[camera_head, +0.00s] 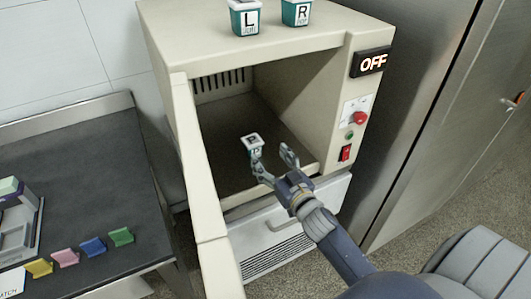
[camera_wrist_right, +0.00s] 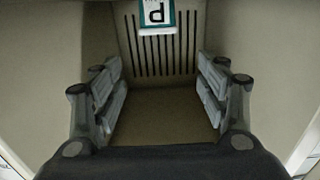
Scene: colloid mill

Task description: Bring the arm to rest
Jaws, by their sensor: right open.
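My right arm reaches in from the lower right in the head view. Its gripper (camera_head: 273,157) is open at the front of the open chamber of a beige cabinet (camera_head: 180,125). A small white and teal container marked P (camera_head: 253,145) stands inside on the chamber floor, just beyond the fingertips. In the right wrist view the fingers (camera_wrist_right: 160,95) are spread with nothing between them. The P container (camera_wrist_right: 157,14) shows there at the top edge, ahead of the fingers and partly cut off. My left gripper is out of view.
Containers marked L (camera_head: 245,18) and R (camera_head: 297,12) stand on the cabinet top. The cabinet's door (camera_head: 205,200) is swung open at left. A lit OFF sign (camera_head: 371,62) and red buttons are on its right front. A dark table (camera_head: 90,170) holds several coloured clips.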

